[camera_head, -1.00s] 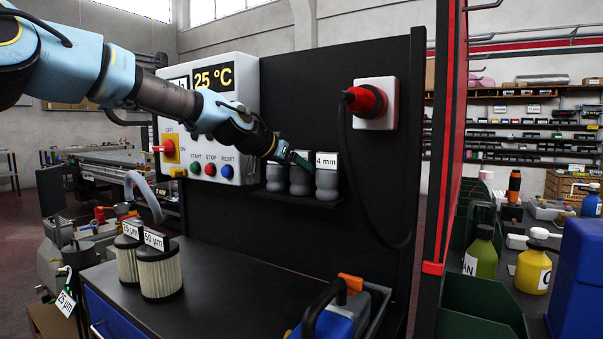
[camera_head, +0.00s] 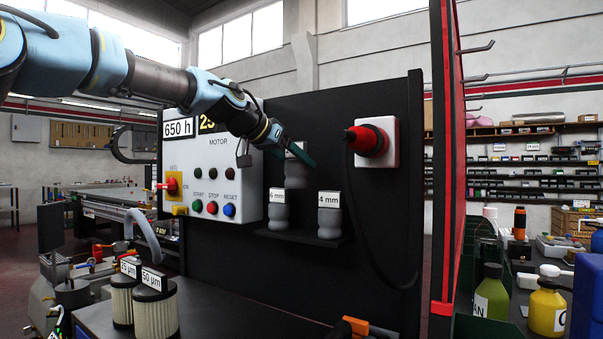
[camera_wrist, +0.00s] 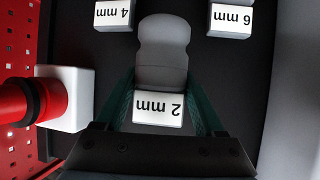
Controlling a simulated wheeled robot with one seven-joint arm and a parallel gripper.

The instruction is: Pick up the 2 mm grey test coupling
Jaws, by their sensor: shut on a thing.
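The grey 2 mm coupling (camera_wrist: 162,50) is between the green fingers of my gripper (camera_wrist: 160,95) in the wrist view, its white label reading "2 mm" upside down there. In the head view the coupling (camera_head: 296,174) hangs above the small black shelf (camera_head: 302,236), clear of it, and my gripper (camera_head: 305,155) is shut on its upper part. The finger partly covers its label in that view. Two other grey couplings stand on the shelf, the 6 mm one (camera_head: 278,213) at left and the 4 mm one (camera_head: 329,217) at right.
A red plug in a white socket (camera_head: 388,143) is on the black panel to the right, with a cable hanging below. A control box (camera_head: 212,185) with buttons is at left. Two filters (camera_head: 155,308) stand on the bench at lower left.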

